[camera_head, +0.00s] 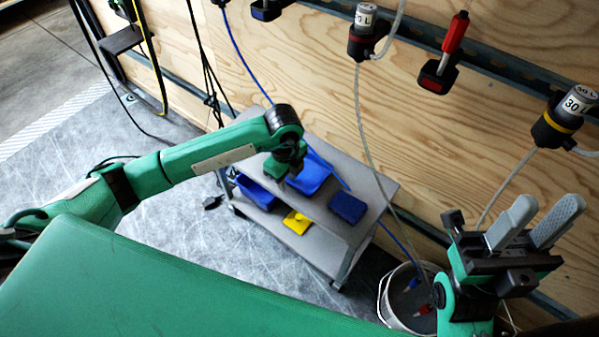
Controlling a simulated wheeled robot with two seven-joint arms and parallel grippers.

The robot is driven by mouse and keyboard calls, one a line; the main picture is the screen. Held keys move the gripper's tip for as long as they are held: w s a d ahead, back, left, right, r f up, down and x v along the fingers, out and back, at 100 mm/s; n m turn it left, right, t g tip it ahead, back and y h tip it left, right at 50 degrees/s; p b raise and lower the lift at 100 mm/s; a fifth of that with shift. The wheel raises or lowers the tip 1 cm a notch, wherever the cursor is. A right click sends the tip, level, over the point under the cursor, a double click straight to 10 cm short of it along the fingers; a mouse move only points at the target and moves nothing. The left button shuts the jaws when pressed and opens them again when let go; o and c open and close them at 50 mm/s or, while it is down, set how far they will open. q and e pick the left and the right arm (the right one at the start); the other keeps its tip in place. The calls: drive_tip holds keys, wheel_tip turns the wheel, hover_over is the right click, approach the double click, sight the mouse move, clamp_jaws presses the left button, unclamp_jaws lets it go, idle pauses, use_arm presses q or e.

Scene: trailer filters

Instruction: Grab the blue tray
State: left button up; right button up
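A blue tray (312,177) is on the top of the grey cart (376,182), partly hidden by my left gripper. My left gripper (284,179) points down at the tray's left edge. Its fingers are small and dark here, so I cannot tell whether they are open or shut, or whether they touch the tray. My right gripper (538,220) is raised at the right, its two grey fingers pointing up and apart, with nothing between them.
A second blue container (256,193) sits to the left on the cart. A flat blue item (348,207) and a yellow item (296,222) are also there. A white bucket (402,312) stands at the right. The plywood wall (310,60) carries hoses and filter units.

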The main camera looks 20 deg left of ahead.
use_arm(q)
clamp_jaws()
